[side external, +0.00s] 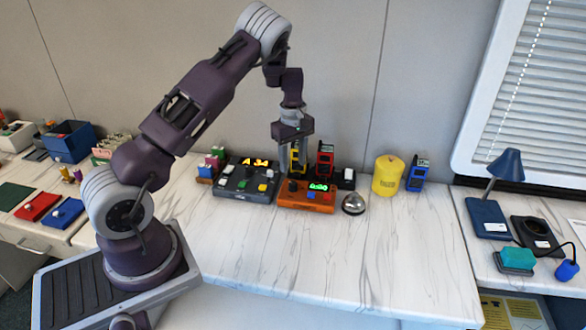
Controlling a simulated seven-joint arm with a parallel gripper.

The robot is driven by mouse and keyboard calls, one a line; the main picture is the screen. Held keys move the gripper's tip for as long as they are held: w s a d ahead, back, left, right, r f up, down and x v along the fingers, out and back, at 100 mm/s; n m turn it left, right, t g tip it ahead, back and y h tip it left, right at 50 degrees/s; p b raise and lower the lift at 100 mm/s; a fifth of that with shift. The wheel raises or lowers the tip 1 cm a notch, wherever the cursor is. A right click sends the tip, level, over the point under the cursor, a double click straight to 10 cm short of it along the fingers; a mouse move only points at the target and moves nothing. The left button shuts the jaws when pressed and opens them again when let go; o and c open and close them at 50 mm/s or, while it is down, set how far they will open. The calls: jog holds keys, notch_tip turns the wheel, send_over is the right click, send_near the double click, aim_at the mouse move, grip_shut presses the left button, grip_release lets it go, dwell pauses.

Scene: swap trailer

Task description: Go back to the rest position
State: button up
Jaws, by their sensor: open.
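My gripper (296,146) points down over the back of the white marbled counter (330,258). It is open.
A yellow cylinder (388,176) and blue device (418,173) stand right. The front counter is clear.

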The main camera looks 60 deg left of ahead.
jog(key=s+d+r+m+t+h, duration=0.1)
jog(key=s+d+r+m, duration=0.3)
jog(key=d+r, duration=0.6)
jog(key=s+d+r+m+t+h, duration=0.15)
jog(key=s+d+r+m, duration=0.3)
jog(key=d+r, duration=0.55)
jog(key=s+d+r+m+t+y, duration=0.1)
jog(key=s+m, duration=0.4)
jog(key=s, duration=0.5)
jog(key=s+d+r+m+t+y, duration=0.1)
jog(key=s+d+r+m+t, duration=0.1)
jog(key=s, duration=0.7)
notch_tip(320, 180, up, 2)
jog(key=d+m, duration=0.1)
jog(key=m, duration=0.1)
jog(key=shift+s+d+m, duration=0.2)
jog(key=shift+s+m, duration=0.15)
jog(key=shift+r+y, duration=0.1)
jog(key=shift+y, duration=0.15)
jog(key=shift+c, duration=0.2)
